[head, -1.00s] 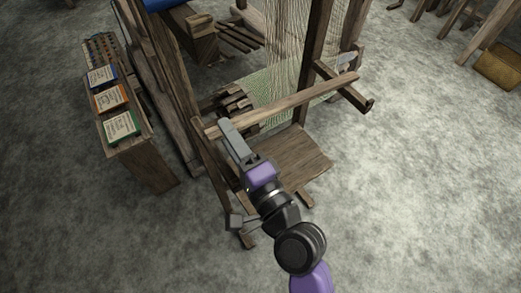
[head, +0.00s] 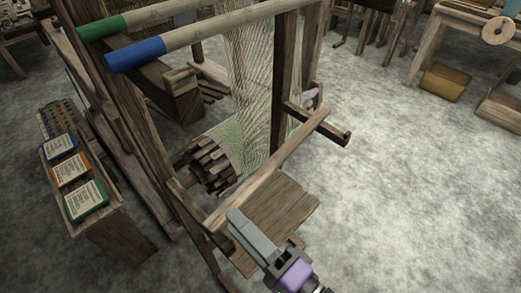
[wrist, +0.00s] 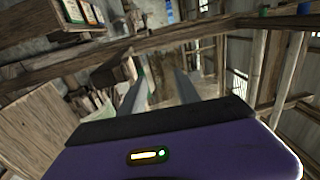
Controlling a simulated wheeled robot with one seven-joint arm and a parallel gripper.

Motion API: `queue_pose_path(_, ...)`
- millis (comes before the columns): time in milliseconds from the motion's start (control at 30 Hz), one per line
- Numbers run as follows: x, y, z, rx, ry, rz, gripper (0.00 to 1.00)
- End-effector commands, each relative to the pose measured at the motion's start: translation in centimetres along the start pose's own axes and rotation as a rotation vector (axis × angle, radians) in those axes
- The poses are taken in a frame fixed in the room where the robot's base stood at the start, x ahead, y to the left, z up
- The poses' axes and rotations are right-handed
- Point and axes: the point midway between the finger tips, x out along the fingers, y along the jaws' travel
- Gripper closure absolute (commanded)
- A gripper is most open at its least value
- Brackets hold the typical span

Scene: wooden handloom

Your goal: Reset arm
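My gripper (head: 238,216) shows at the lower middle of the head view, its grey fingers pointing up and left at the front of the wooden handloom (head: 284,90). In the head view it overlaps the loom's front beam (head: 272,172) and seat board (head: 275,208); I cannot tell whether it touches either. In the wrist view, the two grey fingers of my gripper (wrist: 160,80) stand apart with nothing visible held between them.
A low wooden shelf (head: 122,238) with green, orange and blue books stands left of the loom. Blue-ended (head: 135,55) and green-ended (head: 102,27) rollers cross the loom top. Open concrete floor (head: 420,190) lies to the right.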

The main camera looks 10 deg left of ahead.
Motion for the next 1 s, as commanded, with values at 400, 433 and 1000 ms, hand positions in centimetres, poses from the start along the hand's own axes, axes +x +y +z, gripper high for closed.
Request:
queue_pose_path(400, -1.2, -0.8, -3.5, -0.317, 0.168, 0.012, 0.62)
queue_pose_path(433, -1.9, -0.7, -4.1, -0.372, 0.199, 0.028, 0.62)
queue_pose_path(1000, -23.3, -1.2, -6.5, -1.319, 0.513, 0.598, 0.62)
